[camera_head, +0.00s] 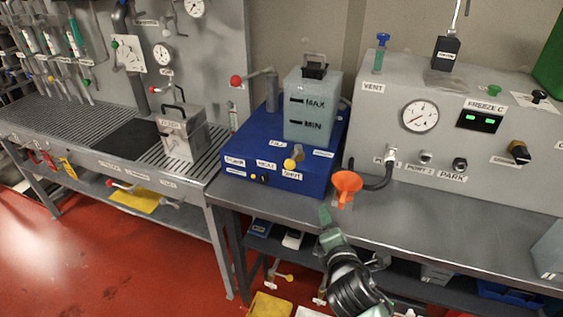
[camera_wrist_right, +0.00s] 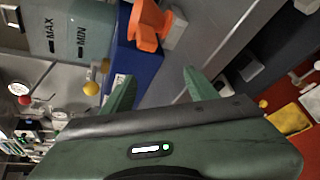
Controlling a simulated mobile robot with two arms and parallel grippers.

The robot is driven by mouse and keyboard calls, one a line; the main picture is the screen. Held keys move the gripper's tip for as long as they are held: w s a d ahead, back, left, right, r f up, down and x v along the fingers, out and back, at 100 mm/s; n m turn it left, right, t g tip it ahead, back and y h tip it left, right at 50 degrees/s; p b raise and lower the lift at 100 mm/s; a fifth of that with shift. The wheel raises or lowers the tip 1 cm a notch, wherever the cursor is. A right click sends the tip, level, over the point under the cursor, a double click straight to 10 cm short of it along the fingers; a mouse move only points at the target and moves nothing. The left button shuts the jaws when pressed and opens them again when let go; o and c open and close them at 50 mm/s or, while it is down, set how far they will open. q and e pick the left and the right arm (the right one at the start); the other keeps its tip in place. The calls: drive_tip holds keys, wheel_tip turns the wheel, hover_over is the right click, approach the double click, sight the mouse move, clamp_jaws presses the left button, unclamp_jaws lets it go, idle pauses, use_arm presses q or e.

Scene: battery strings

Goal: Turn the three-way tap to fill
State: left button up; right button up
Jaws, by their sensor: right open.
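The three-way tap (camera_head: 290,164) is on the front of a blue unit (camera_head: 240,152). Its yellow ball knob points down, close to the lower label, which seems to read SHUT. A label above left seems to read FILL; the right one is too small to read. The yellow knob also shows in the right wrist view (camera_wrist_right: 91,88), left of the fingers. My right gripper (camera_head: 325,212) is in front of the bench edge, below and right of the tap, apart from it. In the wrist view its fingers (camera_wrist_right: 158,88) are apart with nothing between. My left gripper is not in view.
A clear tank (camera_head: 311,105) marked MAX and MIN sits on the blue unit. A grey panel (camera_head: 465,130) fills the right. A red-knobbed lever (camera_head: 236,80) stands behind left.

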sight(293, 167)
drive_tip(key=w+a+r+n+t+y, duration=0.1)
drive_tip(key=w+a+r+n, duration=0.1)
drive_tip(key=n, duration=0.2)
drive_tip(key=w+a+r+n+t+y, duration=0.1)
drive_tip(key=w+a+r+n, duration=0.1)
drive_tip(key=a+r+n, duration=0.1)
drive_tip(key=w+a+r+n+t+y, duration=0.1)
drive_tip(key=w+a+r+n+y, duration=0.1)
drive_tip(key=n, duration=0.3)
drive_tip(key=shift+w+a+r+n, duration=0.3)
drive_tip(key=shift+w+a+n, duration=0.1)
drive_tip(key=shift+a, duration=0.2)
drive_tip(key=x, duration=0.7)
drive_tip(key=shift+w, duration=0.15)
drive_tip(key=shift+c, duration=0.4)
